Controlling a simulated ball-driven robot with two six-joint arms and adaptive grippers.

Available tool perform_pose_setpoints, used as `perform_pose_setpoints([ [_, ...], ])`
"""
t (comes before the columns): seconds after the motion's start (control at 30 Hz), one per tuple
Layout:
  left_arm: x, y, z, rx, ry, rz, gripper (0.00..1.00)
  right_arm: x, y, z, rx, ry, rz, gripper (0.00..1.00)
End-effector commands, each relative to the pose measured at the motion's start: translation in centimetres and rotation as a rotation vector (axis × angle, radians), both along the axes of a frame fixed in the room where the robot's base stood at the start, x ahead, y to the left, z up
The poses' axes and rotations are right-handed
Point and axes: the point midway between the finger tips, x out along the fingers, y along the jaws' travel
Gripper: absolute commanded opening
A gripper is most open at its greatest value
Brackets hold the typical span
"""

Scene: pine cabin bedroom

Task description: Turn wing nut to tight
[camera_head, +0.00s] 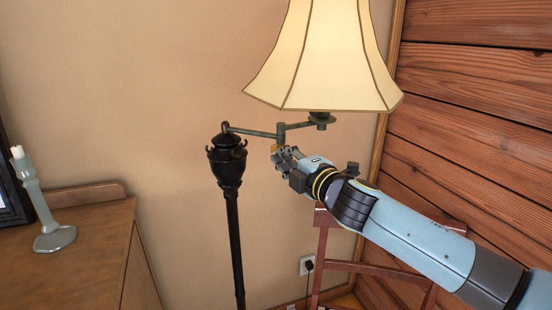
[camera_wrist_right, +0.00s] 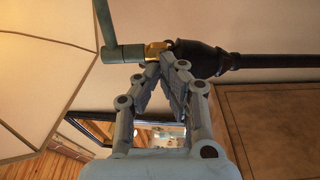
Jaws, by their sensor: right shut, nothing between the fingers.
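A floor lamp has a black post (camera_head: 234,230) with an urn-shaped top and a jointed greenish swing arm (camera_head: 255,132) reaching right under a cream shade (camera_head: 325,60). A small brass piece, which looks like the wing nut (camera_wrist_right: 156,49), sits at the arm's joint beside the dark post in the right wrist view. In the head view it is mostly hidden by my fingers. My right gripper (camera_head: 279,153) is at the joint. In the wrist view the right fingertips (camera_wrist_right: 163,60) are shut, empty and close to the brass piece; I cannot tell whether they touch it. My left gripper is out of view.
A wooden dresser (camera_head: 85,260) with a candlestick (camera_head: 45,205) stands at the left. A reddish wooden chair (camera_head: 375,268) is below my right arm. A plank wall (camera_head: 470,100) closes the right side. A wall outlet (camera_head: 306,264) with a plug is low behind.

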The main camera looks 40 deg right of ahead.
Motion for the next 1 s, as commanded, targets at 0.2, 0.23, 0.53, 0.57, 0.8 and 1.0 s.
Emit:
perform_pose_setpoints([
  [0.2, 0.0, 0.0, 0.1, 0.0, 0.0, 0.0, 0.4, -0.7, -1.2, 0.2, -0.01, 0.003, 0.066, 0.0],
  [0.23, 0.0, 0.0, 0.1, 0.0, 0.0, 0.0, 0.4, -0.8, -1.3, 0.2, -0.007, 0.004, 0.099, 0.0],
  [0.53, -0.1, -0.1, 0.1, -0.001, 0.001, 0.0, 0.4, -1.0, -2.4, 0.1, -0.005, 0.0, 0.376, 0.0],
  [0.57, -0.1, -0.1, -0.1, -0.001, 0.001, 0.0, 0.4, -1.0, -2.5, 0.1, -0.004, -0.001, 0.403, 0.0],
  [0.8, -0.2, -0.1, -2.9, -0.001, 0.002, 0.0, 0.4, -0.9, -3.5, -0.4, -0.002, -0.002, 0.623, 0.0],
  [1.0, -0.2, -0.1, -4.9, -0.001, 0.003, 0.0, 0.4, -0.9, -4.0, -0.4, 0.0, 0.0, 0.736, 0.0],
])
